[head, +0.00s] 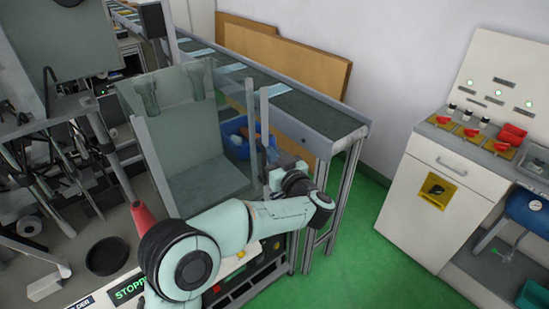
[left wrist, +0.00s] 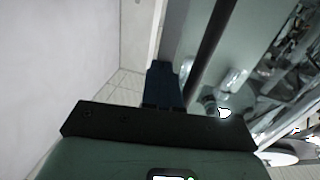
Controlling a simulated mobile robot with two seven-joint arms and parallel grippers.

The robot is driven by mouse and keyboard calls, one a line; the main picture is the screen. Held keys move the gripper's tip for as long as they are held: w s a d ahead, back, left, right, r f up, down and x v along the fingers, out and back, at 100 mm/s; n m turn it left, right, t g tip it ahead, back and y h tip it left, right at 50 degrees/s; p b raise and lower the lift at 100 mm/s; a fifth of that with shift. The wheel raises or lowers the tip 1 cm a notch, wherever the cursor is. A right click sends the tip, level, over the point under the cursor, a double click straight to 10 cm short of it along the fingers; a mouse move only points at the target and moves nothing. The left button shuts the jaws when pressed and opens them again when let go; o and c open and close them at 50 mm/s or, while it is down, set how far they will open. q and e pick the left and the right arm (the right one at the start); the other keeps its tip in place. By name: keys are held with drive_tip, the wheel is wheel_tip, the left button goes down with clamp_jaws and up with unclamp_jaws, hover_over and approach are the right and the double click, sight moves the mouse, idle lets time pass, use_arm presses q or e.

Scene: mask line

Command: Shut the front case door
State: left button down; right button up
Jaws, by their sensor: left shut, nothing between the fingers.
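The case door appears as a clear pane (head: 241,115) with an upright grey frame bar, standing out at an angle from the machine case. I cannot tell its exact angle. My left gripper (head: 273,157) is beside the door's outer edge, at its right, with my arm reaching across from below. In the left wrist view the dark blue fingers (left wrist: 163,83) are together and empty. A dark frame bar (left wrist: 212,42) and clear panel (left wrist: 238,45) stand just right of them. I cannot tell whether they touch. My right gripper is not in view.
A conveyor (head: 300,105) runs behind the door, with a blue bin (head: 236,140) seen through the pane. A white cabinet (head: 432,190) with red switches stands at the right. Green floor (head: 370,250) between them is clear.

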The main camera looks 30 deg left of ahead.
use_arm(q)
drive_tip(key=p+x, duration=0.2)
drive_tip(key=x, duration=0.1)
drive_tip(key=shift+w, duration=0.1)
idle(0.3)
